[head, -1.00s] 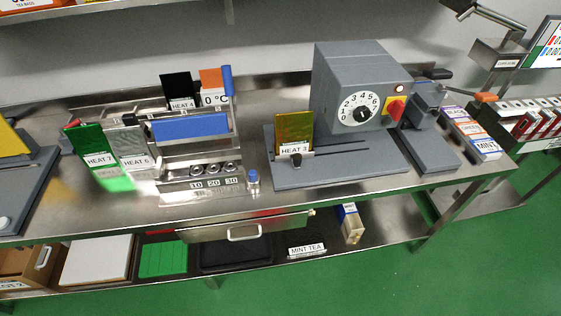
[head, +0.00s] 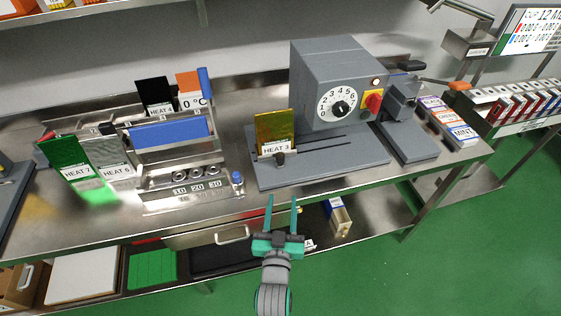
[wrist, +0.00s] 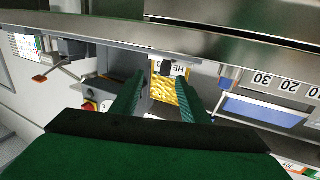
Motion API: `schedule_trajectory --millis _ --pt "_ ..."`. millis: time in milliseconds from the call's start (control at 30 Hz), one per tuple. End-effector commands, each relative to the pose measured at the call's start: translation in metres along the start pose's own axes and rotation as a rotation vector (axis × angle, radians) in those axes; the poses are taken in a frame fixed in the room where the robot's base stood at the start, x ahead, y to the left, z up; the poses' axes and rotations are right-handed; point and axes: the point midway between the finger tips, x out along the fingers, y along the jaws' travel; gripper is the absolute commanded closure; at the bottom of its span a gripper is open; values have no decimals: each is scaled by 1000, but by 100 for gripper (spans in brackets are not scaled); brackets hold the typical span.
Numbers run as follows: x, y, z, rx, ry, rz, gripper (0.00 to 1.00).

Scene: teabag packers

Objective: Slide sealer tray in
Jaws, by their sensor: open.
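The grey sealer (head: 330,70) stands on the steel bench, with a dial and a red knob on its front. Its flat base (head: 300,160) reaches out to the left with a slot in it. A gold packet marked HEAT 3 (head: 275,130) stands upright there, behind a small black knob (head: 280,158) near the slot's left end. My gripper (head: 282,199) is open and empty, in front of the bench edge and below the knob in the picture. In the wrist view the black knob (wrist: 166,68) and gold packet (wrist: 168,92) show between the open fingers.
Left of the sealer stands a metal rack with packets marked HEAT 7 (head: 72,160) and HEAT 6 (head: 112,156). A small blue-capped item (head: 237,180) stands beside the base. A drawer handle (head: 232,236) juts out below the bench top.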

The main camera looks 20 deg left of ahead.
Motion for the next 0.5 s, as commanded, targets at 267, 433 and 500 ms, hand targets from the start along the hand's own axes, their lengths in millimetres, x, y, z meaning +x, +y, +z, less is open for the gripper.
schedule_trajectory --millis 267,433,500 --pt "34 -16 -26 -2 23 -23 59" --pt "46 -18 -27 -2 23 -27 59" --pt "55 -17 -27 -2 24 -25 59"
